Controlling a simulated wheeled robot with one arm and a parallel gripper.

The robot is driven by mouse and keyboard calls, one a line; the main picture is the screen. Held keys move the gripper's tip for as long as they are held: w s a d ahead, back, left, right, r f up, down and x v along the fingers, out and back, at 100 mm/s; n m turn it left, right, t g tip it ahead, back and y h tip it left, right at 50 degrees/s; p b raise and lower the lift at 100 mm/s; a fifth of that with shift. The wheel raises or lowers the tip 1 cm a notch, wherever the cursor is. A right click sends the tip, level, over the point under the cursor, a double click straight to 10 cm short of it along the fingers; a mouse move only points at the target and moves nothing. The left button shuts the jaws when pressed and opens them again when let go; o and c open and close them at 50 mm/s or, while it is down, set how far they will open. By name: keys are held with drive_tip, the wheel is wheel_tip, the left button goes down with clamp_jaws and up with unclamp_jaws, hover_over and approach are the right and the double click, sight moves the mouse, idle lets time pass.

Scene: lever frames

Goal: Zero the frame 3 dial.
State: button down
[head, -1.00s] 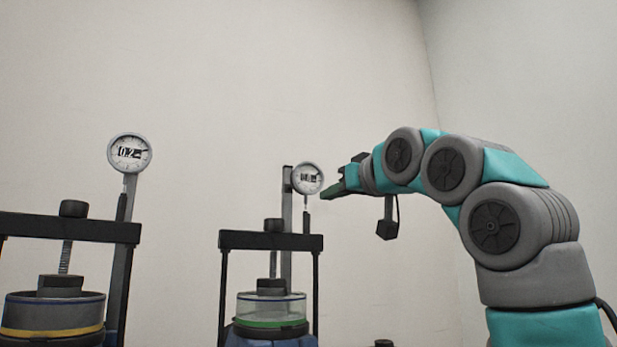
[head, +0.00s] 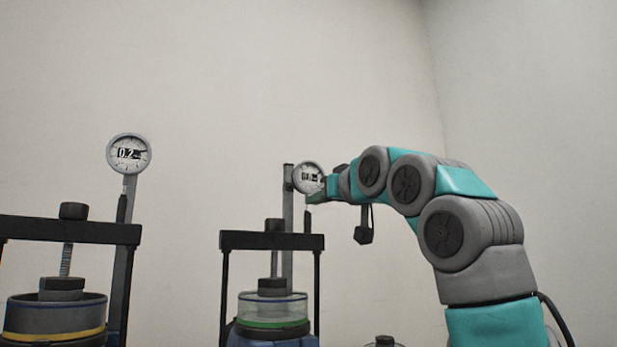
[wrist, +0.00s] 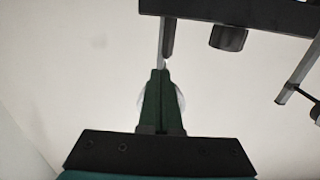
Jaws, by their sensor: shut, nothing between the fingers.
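Two dials show in the head view. The right dial (head: 309,178) sits on a post above the frame with the green-banded cell (head: 272,308); its reading is too small to be sure of. The left dial (head: 129,154) reads about 0.2. I see no frame numbers, so I cannot tell which is frame 3. My gripper (head: 317,198) is at the right dial's lower right edge, and I cannot tell if it touches. In the wrist view my gripper (wrist: 161,72) is shut and empty, with the pale dial (wrist: 181,97) mostly hidden behind the fingers.
The left frame has a dark crossbar (head: 68,229) and a yellow-banded cell (head: 54,318). The right frame's crossbar (head: 271,240) lies below my gripper. Another dark knob (head: 384,341) shows at the bottom edge. The space above the dials is clear before the wall.

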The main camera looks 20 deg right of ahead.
drive_tip(key=shift+r, duration=0.35)
idle(0.5)
drive_tip(key=shift+a, duration=0.4)
idle(0.5)
drive_tip(key=shift+b, duration=0.3)
drive_tip(key=shift+s+d+f+b, duration=0.1)
drive_tip(key=shift+f+b, duration=0.35)
drive_tip(key=shift+s+d+b, duration=0.1)
drive_tip(key=shift+s+b, duration=0.85)
drive_tip(key=shift+s, duration=2)
